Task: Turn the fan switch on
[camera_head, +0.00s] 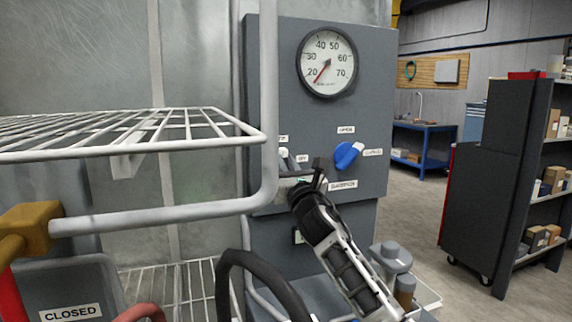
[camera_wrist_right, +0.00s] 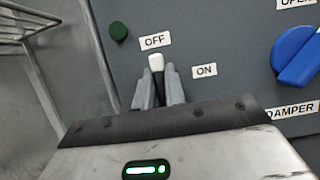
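The fan switch is a small lever with a white tip (camera_wrist_right: 156,62), between an OFF label (camera_wrist_right: 155,40) and an ON label (camera_wrist_right: 204,71) in the right wrist view. Its tip points up toward OFF. In the head view the tip (camera_head: 283,153) shows small beside the rack's rail. My right gripper (camera_wrist_right: 160,80) is at the switch, its two narrow fingers close together on either side of the lever, just below the white tip. In the head view the right gripper (camera_head: 318,178) reaches the grey panel (camera_head: 285,95) from below. My left gripper is not in view.
A blue damper knob (camera_head: 347,155) is right of the switch, under a round gauge (camera_head: 327,62). A green button (camera_wrist_right: 118,31) is left of OFF. A white wire rack (camera_head: 200,122) with a thick rail stands close on the left. A dark shelf unit (camera_head: 490,170) stands farther right.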

